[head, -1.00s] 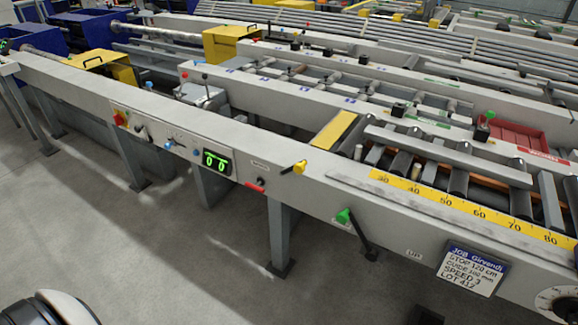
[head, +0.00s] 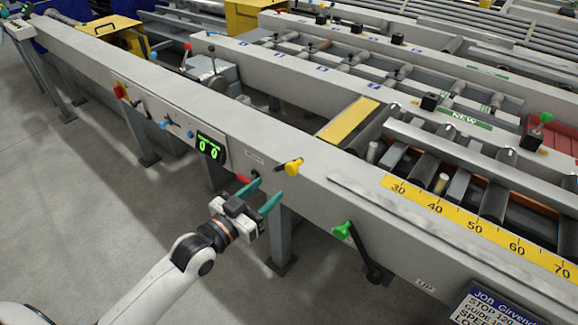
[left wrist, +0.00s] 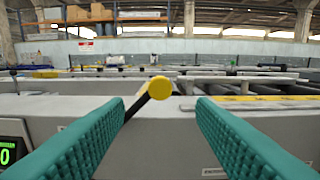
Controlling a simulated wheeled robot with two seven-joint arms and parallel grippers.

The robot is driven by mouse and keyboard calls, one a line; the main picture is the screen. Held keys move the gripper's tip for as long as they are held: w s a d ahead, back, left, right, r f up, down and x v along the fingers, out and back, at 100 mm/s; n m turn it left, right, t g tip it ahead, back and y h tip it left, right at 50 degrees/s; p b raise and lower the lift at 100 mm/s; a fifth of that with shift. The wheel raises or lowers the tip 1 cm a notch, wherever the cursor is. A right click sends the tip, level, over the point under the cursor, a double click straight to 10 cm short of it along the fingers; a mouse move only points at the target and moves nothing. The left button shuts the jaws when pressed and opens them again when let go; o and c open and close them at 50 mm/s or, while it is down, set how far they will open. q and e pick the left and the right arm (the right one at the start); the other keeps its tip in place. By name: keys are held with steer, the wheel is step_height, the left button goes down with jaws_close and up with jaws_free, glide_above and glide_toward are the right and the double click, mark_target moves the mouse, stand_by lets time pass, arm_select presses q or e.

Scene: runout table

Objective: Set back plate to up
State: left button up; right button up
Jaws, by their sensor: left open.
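The frames do not show clearly which part is the back plate. A yellow-knobbed lever (head: 293,167) sticks out from the front face of the long grey beam (head: 300,195). In the left wrist view the yellow knob (left wrist: 160,88) shows on a black arm slanting up to the right. My left gripper (head: 270,188) is open, with teal fingers, just in front of the beam. In the wrist view the knob appears between the fingertips; contact is not visible. A yellow plate (head: 350,120) lies across the table beside the rollers. My right gripper is not in view.
A red handle (head: 244,179) sits close to the left gripper's fingers. A green-knobbed lever (head: 343,230) with a black arm is further right, near a label reading UP (head: 426,285). A green digital display (head: 209,149) is to the left. Grey floor (head: 100,220) lies open in front.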

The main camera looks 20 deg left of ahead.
mark_target(289, 171)
arm_select(q)
steer(key=x, duration=1)
steer(key=shift+w+f, duration=0.1)
steer(key=shift+w, duration=0.1)
jaws_close()
